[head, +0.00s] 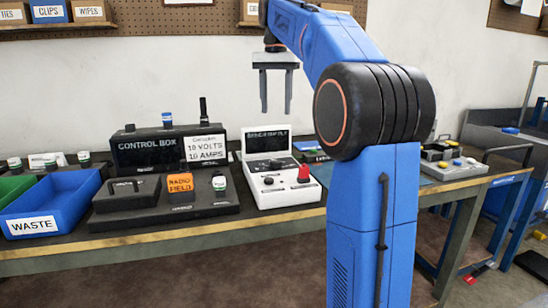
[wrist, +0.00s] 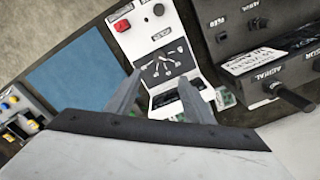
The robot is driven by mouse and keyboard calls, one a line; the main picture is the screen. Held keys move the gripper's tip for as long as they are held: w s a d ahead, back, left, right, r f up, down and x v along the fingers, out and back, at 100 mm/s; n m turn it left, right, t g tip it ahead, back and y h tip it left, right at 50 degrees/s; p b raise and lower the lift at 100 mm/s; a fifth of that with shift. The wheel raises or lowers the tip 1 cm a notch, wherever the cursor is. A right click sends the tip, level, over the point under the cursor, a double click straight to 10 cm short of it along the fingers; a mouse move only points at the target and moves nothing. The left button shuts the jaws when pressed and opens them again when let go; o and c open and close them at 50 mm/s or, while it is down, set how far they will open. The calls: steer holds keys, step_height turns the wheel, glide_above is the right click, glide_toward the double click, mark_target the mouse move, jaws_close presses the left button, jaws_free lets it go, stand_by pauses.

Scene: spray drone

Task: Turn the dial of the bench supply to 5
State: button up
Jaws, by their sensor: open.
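The bench supply (head: 285,196) is a white sloped unit on the bench, with a dark labelled screen (head: 266,142) standing at its back. The wrist view shows the unit (wrist: 139,38) upside down, with the red control (wrist: 122,25) and a dark panel with white marks. The dial's setting is too small to read. My gripper (head: 276,105) is open and empty, pointing down in the air above the unit. Its fingers (wrist: 160,88) are apart from it.
A black control box (head: 165,150) and a dark base with an orange "RADIO FIELD" block (head: 180,186) stand to the left. A blue waste bin (head: 60,203) is farther left. A grey box with coloured buttons (head: 452,165) is at right. A blue mat (wrist: 75,72) lies beside the supply.

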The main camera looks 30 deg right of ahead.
mark_target(276, 161)
step_height(276, 161, down, 17)
stand_by(0.6)
steer(key=c, duration=1)
steer(key=shift+c, duration=0.2)
steer(key=shift+n, duration=0.4)
steer(key=n, duration=0.3)
steer(key=shift+n, duration=2)
